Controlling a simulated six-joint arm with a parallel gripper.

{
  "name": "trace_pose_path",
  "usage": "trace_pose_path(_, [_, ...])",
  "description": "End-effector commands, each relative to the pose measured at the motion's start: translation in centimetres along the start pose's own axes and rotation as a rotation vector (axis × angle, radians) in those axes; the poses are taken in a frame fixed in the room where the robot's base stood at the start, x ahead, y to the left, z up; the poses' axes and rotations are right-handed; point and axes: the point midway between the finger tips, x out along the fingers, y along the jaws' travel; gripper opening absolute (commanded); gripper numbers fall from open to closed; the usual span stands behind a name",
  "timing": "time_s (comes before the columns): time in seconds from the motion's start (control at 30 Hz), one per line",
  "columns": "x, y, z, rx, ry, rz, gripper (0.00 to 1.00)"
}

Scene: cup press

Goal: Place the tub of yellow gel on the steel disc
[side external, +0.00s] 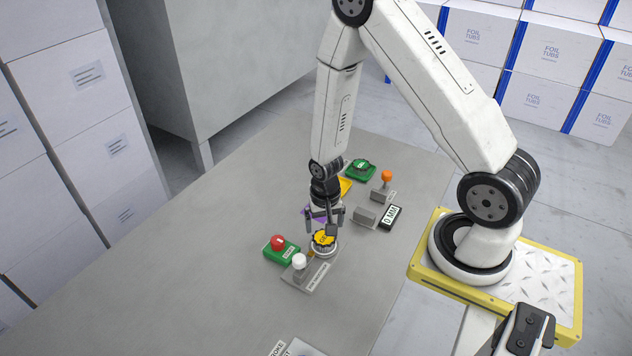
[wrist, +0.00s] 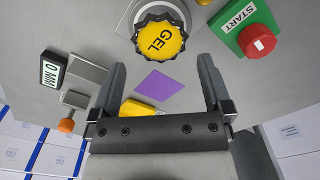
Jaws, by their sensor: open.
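The tub of yellow gel (side external: 323,239), with a dark scalloped rim, stands upright at the near end of the work area. In the wrist view the tub (wrist: 163,40) shows its GEL label at the top. A pale round metal surface, which looks like the steel disc (wrist: 128,20), shows around and under the tub, which appears to rest on it. My gripper (side external: 326,216) points down just above and behind the tub. In the wrist view its two fingers (wrist: 161,72) are spread with nothing between them, apart from the tub.
A red START button (side external: 278,242) on a green base and a white knob (side external: 299,261) stand beside the tub. A purple square (wrist: 162,85), a yellow piece (side external: 345,187), an orange-knobbed lever (side external: 386,177) and a 0 MM display (side external: 390,217) lie behind. The left tabletop is clear.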

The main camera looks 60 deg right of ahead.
Motion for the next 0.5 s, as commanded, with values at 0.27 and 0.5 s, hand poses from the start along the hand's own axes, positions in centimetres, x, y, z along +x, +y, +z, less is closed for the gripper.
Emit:
trace_pose_path(0.27, [-3.1, 0.0, 0.0, 0.000, 0.002, -0.001, 1.00])
trace_pose_path(0.5, [-5.3, 0.0, 0.0, 0.000, 0.001, 0.000, 1.00])
